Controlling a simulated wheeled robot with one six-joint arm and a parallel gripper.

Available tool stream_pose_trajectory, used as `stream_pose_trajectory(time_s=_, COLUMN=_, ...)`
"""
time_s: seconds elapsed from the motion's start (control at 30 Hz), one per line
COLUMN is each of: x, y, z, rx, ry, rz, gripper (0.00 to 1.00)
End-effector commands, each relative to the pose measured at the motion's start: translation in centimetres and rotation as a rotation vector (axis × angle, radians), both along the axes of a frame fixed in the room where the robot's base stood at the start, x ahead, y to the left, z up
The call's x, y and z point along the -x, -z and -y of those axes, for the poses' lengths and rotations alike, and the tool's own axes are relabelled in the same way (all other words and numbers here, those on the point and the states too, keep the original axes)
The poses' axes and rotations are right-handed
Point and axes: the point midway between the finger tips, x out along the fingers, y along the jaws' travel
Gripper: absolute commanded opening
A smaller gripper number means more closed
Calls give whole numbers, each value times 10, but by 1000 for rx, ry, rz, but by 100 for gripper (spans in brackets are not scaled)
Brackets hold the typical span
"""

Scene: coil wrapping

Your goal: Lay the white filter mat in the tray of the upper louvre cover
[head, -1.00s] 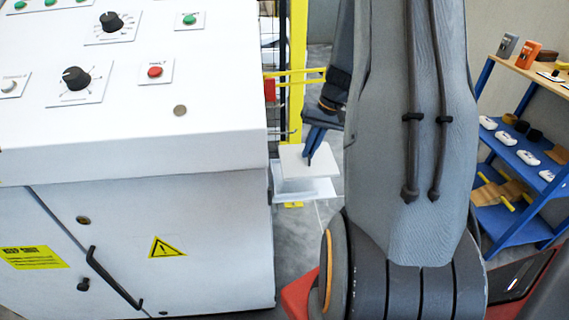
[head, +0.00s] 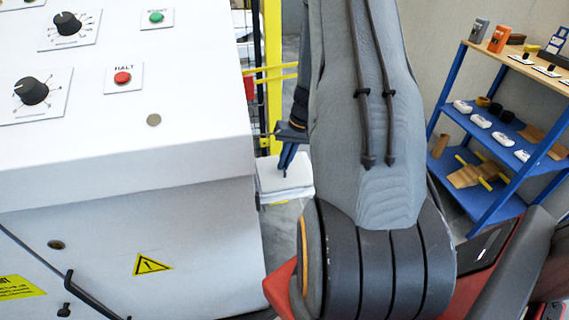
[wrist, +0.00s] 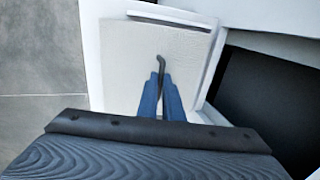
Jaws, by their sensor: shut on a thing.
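The white filter mat (head: 270,180) is a thin pale slab beside the cabinet's right side in the head view. It fills much of the wrist view (wrist: 125,65). My gripper (head: 284,172) points down at it, with its blue fingers (wrist: 162,80) close together on a small dark bent piece at the mat. The upper louvre cover's tray (head: 294,194) shows as a pale edge just under the mat. In the wrist view, its white rim (wrist: 91,50) runs along the mat's left side. I cannot tell whether the mat touches the tray floor.
A white control cabinet (head: 130,160) with knobs and buttons stands close on the left. A yellow post (head: 269,80) rises behind the tray. A blue shelf (head: 505,140) with small parts stands at the right. Grey floor (wrist: 40,60) is clear beside the tray.

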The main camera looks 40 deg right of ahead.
Motion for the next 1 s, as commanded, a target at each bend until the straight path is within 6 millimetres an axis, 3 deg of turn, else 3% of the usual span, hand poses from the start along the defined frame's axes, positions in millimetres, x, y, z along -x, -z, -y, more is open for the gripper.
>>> stream_pose_trajectory(time_s=0.4, x=0, y=10, z=0, rx=0, ry=0, rz=1, gripper=0)
stream_pose_trajectory(time_s=0.53, x=0, y=9, z=0, rx=0, ry=0, rz=1, gripper=25)
stream_pose_trajectory(time_s=0.87, x=0, y=8, z=0, rx=0, ry=0, rz=0, gripper=25)
stream_pose_trajectory(time_s=1.0, x=1, y=-4, z=3, rx=1, ry=0, rz=2, gripper=25)
